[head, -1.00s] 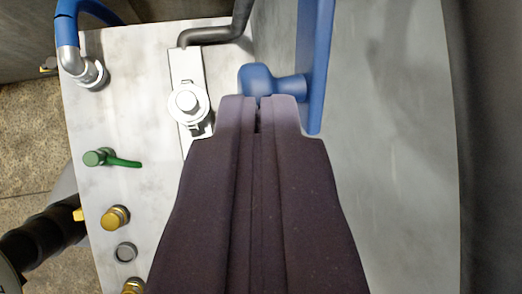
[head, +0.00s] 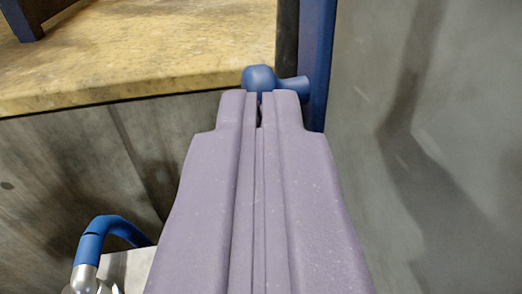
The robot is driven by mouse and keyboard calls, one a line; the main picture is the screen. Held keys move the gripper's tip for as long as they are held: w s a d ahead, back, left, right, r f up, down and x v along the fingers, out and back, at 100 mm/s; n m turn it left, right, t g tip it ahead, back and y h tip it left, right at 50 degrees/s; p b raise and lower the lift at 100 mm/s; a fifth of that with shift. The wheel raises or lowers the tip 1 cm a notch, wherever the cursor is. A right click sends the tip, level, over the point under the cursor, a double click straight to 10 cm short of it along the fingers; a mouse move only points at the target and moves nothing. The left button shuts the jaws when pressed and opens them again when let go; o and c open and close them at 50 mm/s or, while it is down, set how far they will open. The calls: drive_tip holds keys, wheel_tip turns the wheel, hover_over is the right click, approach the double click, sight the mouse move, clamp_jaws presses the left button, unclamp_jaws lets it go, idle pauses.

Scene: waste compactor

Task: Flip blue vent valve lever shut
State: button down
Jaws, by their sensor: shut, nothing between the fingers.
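The blue lever shows in the head view as a rounded blue knob (head: 258,78) joined by a short stem to a long blue bar (head: 317,50). The bar runs up and out of the top of the picture. My gripper (head: 261,96) is shut and empty, its two purple-grey fingers pressed together. The fingertips are right at the knob's near side and hide its lower part. They look to be touching it, but a small gap cannot be ruled out. The lever's pivot is not in view.
A large grey surface (head: 400,190) fills the right side, close to my fingers. A tan worn ledge (head: 130,55) lies at the upper left above a dark grey wall (head: 90,165). A blue hose (head: 105,228) on a metal fitting stands at the lower left.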

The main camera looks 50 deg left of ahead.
drive_tip(key=shift+w+a+f+b, duration=0.25)
drive_tip(key=shift+a+f+b, duration=0.2)
drive_tip(key=shift+a+b, duration=0.25)
drive_tip(key=shift+a, duration=0.1)
